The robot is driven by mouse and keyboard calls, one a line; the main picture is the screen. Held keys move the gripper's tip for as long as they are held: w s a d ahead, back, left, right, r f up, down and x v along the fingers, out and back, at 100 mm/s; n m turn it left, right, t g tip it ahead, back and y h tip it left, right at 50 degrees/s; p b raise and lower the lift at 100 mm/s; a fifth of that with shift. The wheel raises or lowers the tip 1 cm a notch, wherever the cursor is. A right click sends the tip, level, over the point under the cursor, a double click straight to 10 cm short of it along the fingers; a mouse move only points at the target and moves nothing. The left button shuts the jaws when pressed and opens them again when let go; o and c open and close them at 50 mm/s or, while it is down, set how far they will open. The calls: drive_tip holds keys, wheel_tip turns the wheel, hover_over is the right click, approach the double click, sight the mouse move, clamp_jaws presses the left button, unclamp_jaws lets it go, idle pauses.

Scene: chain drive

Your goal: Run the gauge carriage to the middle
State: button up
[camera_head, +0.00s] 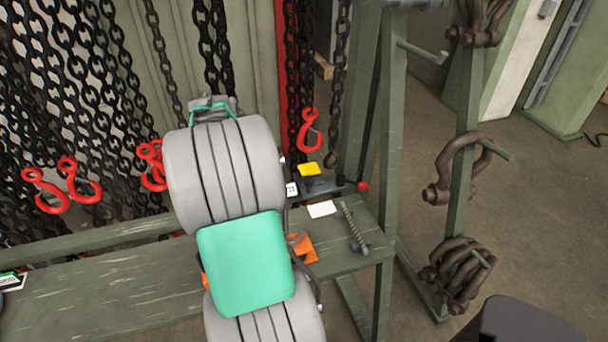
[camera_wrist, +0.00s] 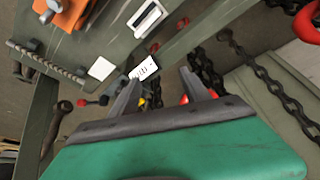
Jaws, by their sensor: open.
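A dark rail (camera_head: 328,187) lies near the back edge of the green bench, with a small yellow block (camera_head: 309,169) on it, which looks like the gauge carriage, and a red knob (camera_head: 363,186) at its right end. A white marked tag (camera_head: 292,189) sits at the rail's left. In the wrist view, the yellow block (camera_wrist: 142,101) shows only as a sliver behind a finger, near the tag (camera_wrist: 143,68) and red knob (camera_wrist: 81,102). My gripper (camera_wrist: 160,76) is open, its fingers apart over this area; I see nothing held. Its fingers are hidden in the head view.
The bench (camera_head: 100,290) holds a white card (camera_head: 321,209), a threaded bolt (camera_head: 352,228) and an orange object (camera_head: 300,247) partly behind my arm. Black chains with red hooks (camera_head: 310,130) hang behind the bench. A green post stands to the right.

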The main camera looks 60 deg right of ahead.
sight(308, 179)
drive_tip(key=s+d+f+m+g, duration=0.1)
drive_tip(key=s+d+f+m, duration=0.1)
drive_tip(key=s+d, duration=0.4)
drive_tip(key=s+d+f+m+g, duration=0.1)
drive_tip(key=s+d+f+m, duration=0.2)
drive_tip(key=d, duration=0.4)
drive_tip(key=shift+h, duration=0.4)
drive_tip(key=x, duration=0.4)
drive_tip(key=p+x, duration=0.1)
drive_tip(key=x, duration=0.2)
drive_tip(key=shift+s+d, duration=0.3)
drive_tip(key=shift+s, duration=0.1)
clamp_jaws()
